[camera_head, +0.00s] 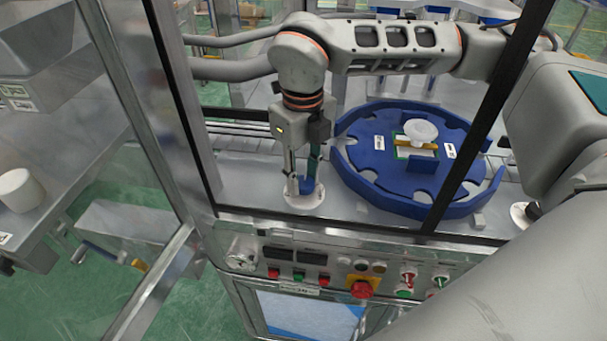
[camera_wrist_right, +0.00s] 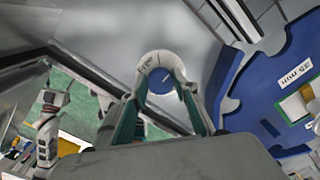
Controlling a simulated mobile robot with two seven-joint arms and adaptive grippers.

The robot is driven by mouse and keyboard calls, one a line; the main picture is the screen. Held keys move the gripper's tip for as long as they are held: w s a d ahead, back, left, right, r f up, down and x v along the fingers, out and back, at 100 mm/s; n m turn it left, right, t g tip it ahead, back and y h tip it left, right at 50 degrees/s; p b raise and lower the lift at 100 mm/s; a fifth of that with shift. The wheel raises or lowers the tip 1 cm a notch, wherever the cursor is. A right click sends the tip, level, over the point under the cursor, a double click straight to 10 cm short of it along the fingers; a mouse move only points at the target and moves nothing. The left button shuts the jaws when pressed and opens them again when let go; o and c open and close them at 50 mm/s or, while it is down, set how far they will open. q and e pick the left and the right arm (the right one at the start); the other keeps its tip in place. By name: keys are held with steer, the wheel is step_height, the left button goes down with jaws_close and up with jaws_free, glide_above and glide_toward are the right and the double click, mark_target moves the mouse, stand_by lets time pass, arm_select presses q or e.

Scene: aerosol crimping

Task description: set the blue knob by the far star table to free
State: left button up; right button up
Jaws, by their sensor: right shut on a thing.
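The blue knob (camera_head: 306,187) sits on a round white base (camera_head: 303,201) on the metal deck, left of the blue star table (camera_head: 378,183). My right gripper (camera_head: 304,182) reaches down from above, its fingers on either side of the knob and shut on it. In the right wrist view the knob (camera_wrist_right: 160,83) shows between the fingertips, with the white base ring (camera_wrist_right: 160,59) around its far side. A short mark shows on the knob's face, but I cannot read its setting. My left gripper is not in view.
The star table carries a white round piece (camera_head: 421,131). Dark frame posts (camera_head: 187,110) stand in front of the deck. A control panel with a red button (camera_head: 361,289) is below. Another white base (camera_head: 521,215) is at the right. A white cylinder (camera_head: 19,190) stands at the far left.

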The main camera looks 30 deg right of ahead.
mark_target(302, 182)
steer(key=n, duration=0.4)
steer(key=shift+n, duration=0.3)
steer(key=n, duration=0.4)
steer(key=shift+a, duration=0.1)
stand_by(0.4)
steer(key=o, duration=1.1)
steer(key=shift+r, duration=0.15)
step_height(302, 182, up, 12)
